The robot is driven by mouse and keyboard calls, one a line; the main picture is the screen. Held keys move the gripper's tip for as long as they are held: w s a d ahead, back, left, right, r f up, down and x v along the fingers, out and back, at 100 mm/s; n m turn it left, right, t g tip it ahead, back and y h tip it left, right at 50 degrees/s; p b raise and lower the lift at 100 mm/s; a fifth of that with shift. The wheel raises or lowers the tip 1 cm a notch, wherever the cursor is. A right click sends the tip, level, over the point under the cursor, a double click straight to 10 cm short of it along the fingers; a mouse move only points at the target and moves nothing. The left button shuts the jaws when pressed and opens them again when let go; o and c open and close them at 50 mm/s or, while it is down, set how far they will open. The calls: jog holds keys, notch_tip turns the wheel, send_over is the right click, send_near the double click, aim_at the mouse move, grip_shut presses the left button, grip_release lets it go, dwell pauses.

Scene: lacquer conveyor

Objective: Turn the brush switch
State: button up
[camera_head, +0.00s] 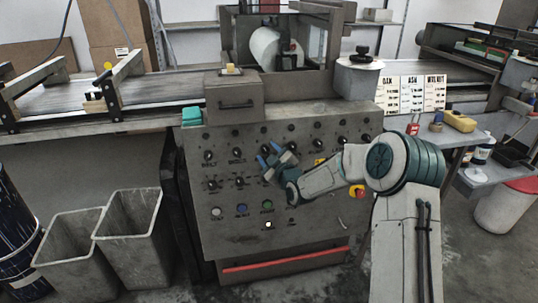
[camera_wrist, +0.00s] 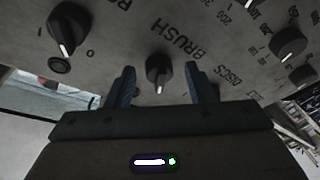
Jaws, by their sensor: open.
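The brush switch is a black rotary knob (camera_wrist: 158,72) with a white pointer line. In the wrist view it sits beside the printed word BRUSH, between my two fingers and apart from both. My gripper (camera_wrist: 162,82) is open, its two blue fingers on either side of the knob. In the head view my gripper (camera_head: 270,157) is at the grey control panel (camera_head: 225,240), in front of the knob rows. The brush knob cannot be made out clearly there, as my gripper covers that area.
In the wrist view, one more black knob (camera_wrist: 70,28) is at the left and another (camera_wrist: 288,43) at the right. In the head view, a red and yellow stop button (camera_head: 357,191) is right of my gripper, and lit push buttons (camera_head: 267,206) are below it. Grey bins (camera_head: 130,235) stand at the left.

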jog(key=c, duration=1)
jog(key=shift+o, duration=0.2)
jog(key=shift+f+m+b, duration=0.15)
jog(key=shift+m+b, duration=0.15)
jog(key=shift+b, duration=0.25)
jog(key=shift+f+m+t+b, duration=0.15)
jog(key=shift+m+t+b, duration=0.15)
jog(key=shift+m+b, duration=0.45)
jog(key=m+b, duration=0.2)
jog(key=m+t+h+b, duration=0.1)
jog(key=b, duration=0.1)
jog(key=shift+s+a+f+m+b, duration=0.1)
jog(key=shift+a+f+m+b, duration=0.1)
jog(key=shift+m+b, duration=0.2)
jog(key=m+h+b, duration=0.1)
jog(key=m, duration=0.1)
jog(key=m+t+b, duration=0.1)
jog(key=m+b, duration=0.1)
jog(key=shift+a+h+b, duration=0.1)
jog(key=shift+h+b, duration=0.2)
jog(key=shift+h, duration=0.1)
jog(key=shift+s+a+r+m+h+b, duration=0.1)
jog(key=shift+m+h+b, duration=0.45)
jog(key=shift+m, duration=0.7)
jog(key=shift+a+r+m+h+b, duration=0.1)
jog(key=shift+m+h+b, duration=0.15)
jog(key=shift+m+b, duration=0.75)
jog(key=shift+m, duration=0.4)
